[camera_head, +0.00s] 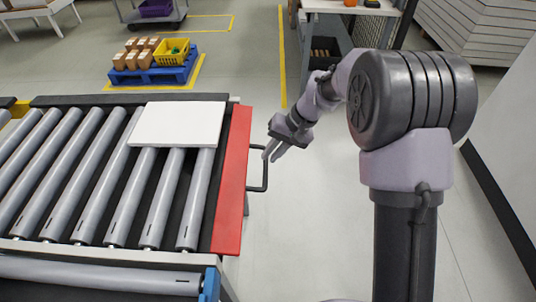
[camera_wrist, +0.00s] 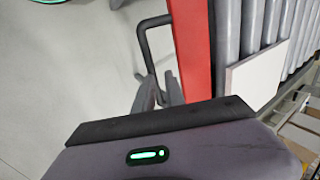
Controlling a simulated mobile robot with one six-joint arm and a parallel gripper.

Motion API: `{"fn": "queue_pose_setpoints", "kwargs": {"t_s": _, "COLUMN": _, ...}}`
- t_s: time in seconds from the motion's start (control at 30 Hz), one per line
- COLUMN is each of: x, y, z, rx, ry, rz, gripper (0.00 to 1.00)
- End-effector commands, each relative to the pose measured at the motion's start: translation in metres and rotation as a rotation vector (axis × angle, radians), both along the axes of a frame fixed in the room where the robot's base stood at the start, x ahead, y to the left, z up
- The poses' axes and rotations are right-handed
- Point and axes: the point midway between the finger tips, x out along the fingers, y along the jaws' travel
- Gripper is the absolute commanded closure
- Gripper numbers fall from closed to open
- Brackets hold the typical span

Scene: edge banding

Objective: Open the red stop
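The red stop (camera_head: 232,185) is a long flat red bar along the right end of the roller conveyor; it also shows in the wrist view (camera_wrist: 190,45). A dark U-shaped handle (camera_head: 266,175) sticks out from its right side, and it shows in the wrist view (camera_wrist: 143,40). My gripper (camera_head: 271,155) is at the handle's far corner, fingers pointing down and left. In the wrist view my two fingers (camera_wrist: 159,90) look apart, with the handle's near end passing behind or between them. I cannot tell whether they touch it.
A white panel (camera_head: 180,124) lies on the rollers (camera_head: 98,185) close to the stop's left side. The floor right of the conveyor is clear. A blue pallet (camera_head: 155,72) with boxes and a yellow crate stands behind the conveyor. A workbench (camera_head: 345,6) stands behind my arm.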

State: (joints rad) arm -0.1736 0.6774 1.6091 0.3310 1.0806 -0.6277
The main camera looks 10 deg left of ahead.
Motion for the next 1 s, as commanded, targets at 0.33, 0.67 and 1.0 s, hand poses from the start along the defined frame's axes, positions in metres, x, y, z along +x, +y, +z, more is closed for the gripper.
{"fn": "queue_pose_setpoints", "kwargs": {"t_s": 0.33, "x": -0.001, "y": 0.001, "z": 0.0, "rx": 0.0, "ry": 0.001, "rz": 0.0, "gripper": 0.64}}
{"fn": "queue_pose_setpoints", "kwargs": {"t_s": 0.67, "x": 0.004, "y": -0.032, "z": 0.067, "rx": 0.0, "ry": -0.001, "rz": -0.004, "gripper": 0.64}}
{"fn": "queue_pose_setpoints", "kwargs": {"t_s": 1.0, "x": 0.007, "y": -0.075, "z": 0.146, "rx": 0.0, "ry": 0.0, "rz": -0.002, "gripper": 0.64}}
